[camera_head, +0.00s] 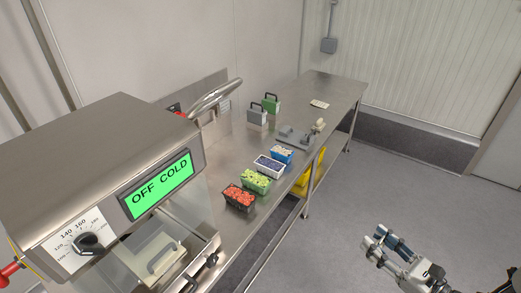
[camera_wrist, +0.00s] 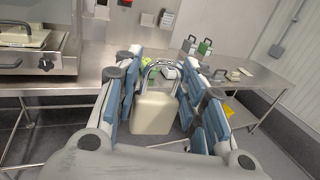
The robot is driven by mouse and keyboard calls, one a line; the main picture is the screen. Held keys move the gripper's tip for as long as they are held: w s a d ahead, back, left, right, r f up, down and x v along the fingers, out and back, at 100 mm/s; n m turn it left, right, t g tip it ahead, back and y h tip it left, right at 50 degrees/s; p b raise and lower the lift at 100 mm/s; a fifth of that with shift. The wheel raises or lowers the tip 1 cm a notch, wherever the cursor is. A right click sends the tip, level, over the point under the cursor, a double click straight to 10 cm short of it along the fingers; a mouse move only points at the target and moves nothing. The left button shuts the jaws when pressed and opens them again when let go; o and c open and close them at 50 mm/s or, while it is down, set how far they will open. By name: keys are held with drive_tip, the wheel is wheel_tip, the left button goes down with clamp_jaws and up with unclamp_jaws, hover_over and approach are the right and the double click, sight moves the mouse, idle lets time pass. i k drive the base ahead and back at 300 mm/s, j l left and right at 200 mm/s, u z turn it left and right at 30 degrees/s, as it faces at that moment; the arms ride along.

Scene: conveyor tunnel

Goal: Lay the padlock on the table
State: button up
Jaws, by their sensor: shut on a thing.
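A cream padlock (camera_wrist: 153,114) with a grey metal shackle sits between the fingers of my gripper (camera_wrist: 160,95) in the wrist view. My gripper is shut on it and the shackle points up and away. In the head view my gripper (camera_head: 385,243) is at the lower right, over the floor and apart from the table. I cannot make out the padlock there. The steel table (camera_head: 225,150) runs along the wall, and its front edge (camera_wrist: 75,83) shows behind the padlock in the wrist view.
Punnets of red (camera_head: 240,198), green (camera_head: 256,181) and dark blue (camera_head: 269,166) produce stand near the table's front edge. Grey (camera_head: 257,119) and green (camera_head: 271,104) blocks with dark loops stand farther back. A steel machine (camera_head: 110,160) fills the left. Bare tabletop lies toward the far end.

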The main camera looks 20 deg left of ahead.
sight(233, 165)
drive_tip(key=i+u, duration=0.15)
drive_tip(key=i, duration=0.7)
drive_tip(key=i+l+u, duration=0.2)
drive_tip(key=i, duration=0.65)
drive_tip(key=u, duration=0.45)
drive_tip(key=i+u, duration=0.15)
drive_tip(key=u, duration=0.3)
drive_tip(key=l+u, duration=0.1)
drive_tip(key=u, duration=0.3)
drive_tip(key=i+l+u, duration=0.1)
drive_tip(key=u, duration=0.35)
